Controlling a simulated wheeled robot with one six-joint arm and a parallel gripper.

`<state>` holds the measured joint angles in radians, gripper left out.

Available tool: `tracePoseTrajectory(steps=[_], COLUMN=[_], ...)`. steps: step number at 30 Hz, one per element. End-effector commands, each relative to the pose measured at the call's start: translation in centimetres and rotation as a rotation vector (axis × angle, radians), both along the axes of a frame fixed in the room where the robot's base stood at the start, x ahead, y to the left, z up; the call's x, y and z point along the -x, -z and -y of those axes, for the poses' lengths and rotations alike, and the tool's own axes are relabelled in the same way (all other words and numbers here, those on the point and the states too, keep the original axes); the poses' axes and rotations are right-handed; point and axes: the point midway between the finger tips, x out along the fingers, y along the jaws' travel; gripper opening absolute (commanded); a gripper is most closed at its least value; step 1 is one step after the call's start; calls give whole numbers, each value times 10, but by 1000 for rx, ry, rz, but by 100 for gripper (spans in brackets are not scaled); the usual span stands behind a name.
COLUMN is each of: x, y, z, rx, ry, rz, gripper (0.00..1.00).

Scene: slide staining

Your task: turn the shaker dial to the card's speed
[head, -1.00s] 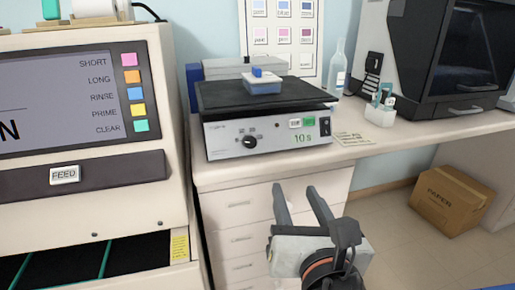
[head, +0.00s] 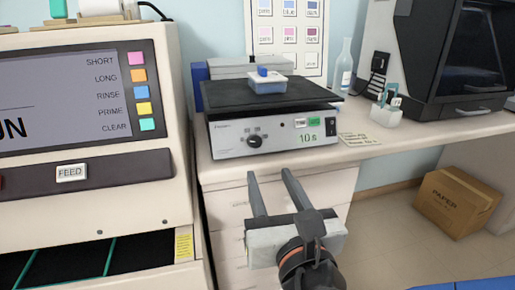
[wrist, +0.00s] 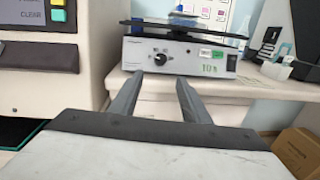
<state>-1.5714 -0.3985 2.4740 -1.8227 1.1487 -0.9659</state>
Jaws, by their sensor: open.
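The shaker (head: 274,134) stands on the counter, a grey box with a black platform (head: 262,93) on top. Its black dial (head: 254,141) is on the front panel, left of a green button and a "10 s" marking; it also shows in the wrist view (wrist: 161,59). A small card (head: 357,139) lies on the counter right of the shaker; its writing is too small to read. My gripper (head: 271,174) is open and empty, below and in front of the shaker, apart from the dial. In the wrist view its fingers (wrist: 158,80) point toward the shaker front.
A blue-and-white container (head: 268,83) sits on the platform. A large machine (head: 165,60) with coloured buttons stands close on the left. A white holder (head: 387,115), a bottle (head: 343,65) and a dark-fronted machine (head: 480,60) are to the right. Drawers (head: 330,190) are below the counter.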

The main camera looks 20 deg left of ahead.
Motion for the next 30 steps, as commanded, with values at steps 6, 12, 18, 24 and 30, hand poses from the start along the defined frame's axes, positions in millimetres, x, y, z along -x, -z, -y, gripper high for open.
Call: tracePoseTrajectory(steps=[6,12,18,24,30], x=[-20,-37,-57,-78,-99], y=[0,0,0,0,0], z=[-9,-18,-29,-40,-51], rx=[1,1,1,1,1], ry=[4,4,4,4,4], rz=[-1,-1,0,-1,-1], gripper=[43,43,43,43,43])
